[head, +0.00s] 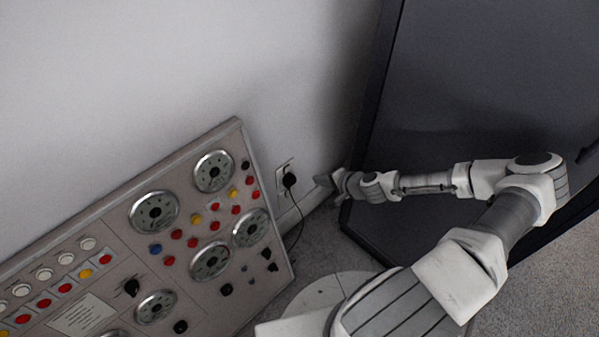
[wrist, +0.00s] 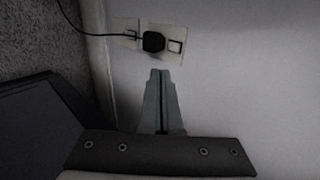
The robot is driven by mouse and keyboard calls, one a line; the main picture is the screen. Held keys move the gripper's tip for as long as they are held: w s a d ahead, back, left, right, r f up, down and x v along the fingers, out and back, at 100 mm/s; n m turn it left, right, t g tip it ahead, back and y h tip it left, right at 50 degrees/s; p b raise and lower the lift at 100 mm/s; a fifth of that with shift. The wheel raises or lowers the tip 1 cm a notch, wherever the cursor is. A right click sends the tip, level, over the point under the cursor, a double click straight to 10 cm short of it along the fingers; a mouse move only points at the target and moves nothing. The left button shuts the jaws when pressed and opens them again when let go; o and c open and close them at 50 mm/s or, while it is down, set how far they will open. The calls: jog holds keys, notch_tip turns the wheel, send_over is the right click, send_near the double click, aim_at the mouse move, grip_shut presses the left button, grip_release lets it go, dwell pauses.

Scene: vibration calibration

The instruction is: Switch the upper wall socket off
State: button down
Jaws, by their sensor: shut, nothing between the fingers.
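The wall socket (head: 285,176) is a pale plate low on the wall, with a black plug (head: 290,180) in it. The wrist view shows the socket plate (wrist: 168,58) with a square switch (wrist: 176,46) to the right of the black plug (wrist: 153,42). A second, smaller plate (wrist: 125,27) lies beside it to the left. Which plate is the upper one I cannot tell for certain. My gripper (head: 321,181) is shut and empty, just right of the socket in the head view. In the wrist view my fingertips (wrist: 161,73) point at the plug, apart from the plate.
A black cable (head: 301,225) hangs from the plug to the floor. A grey control panel (head: 240,135) with dials and coloured buttons stands at the left. A large dark cabinet (head: 470,70) stands right, close to my arm. The wall (head: 200,60) above is bare.

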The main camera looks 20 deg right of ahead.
aim_at(287, 171)
jog(key=shift+w+a+r+b+x, duration=0.25)
jog(key=shift+r+b+x, duration=0.25)
jog(key=shift+x, duration=1.6)
jog(key=shift+w+a+r+b+x, duration=0.1)
jog(key=shift+w+r+b+x, duration=0.4)
jog(key=shift+x, duration=1.6)
jog(key=shift+w+a+r+b+x, duration=0.15)
jog(key=shift+b+x, duration=0.6)
jog(key=shift+x, duration=1.4)
jog(key=shift+s+a+r+p, duration=0.1)
jog(key=shift+a+p, duration=0.05)
jog(key=shift+p, duration=0.2)
jog(key=shift+a+g+p, duration=0.1)
jog(key=shift+g+p, duration=0.3)
jog(key=shift+a+r+g+h+p, duration=0.15)
jog(key=shift+g+h+p, duration=0.15)
jog(key=shift+p, duration=0.35)
jog(key=shift+f, duration=0.35)
jog(key=shift+r, duration=0.15)
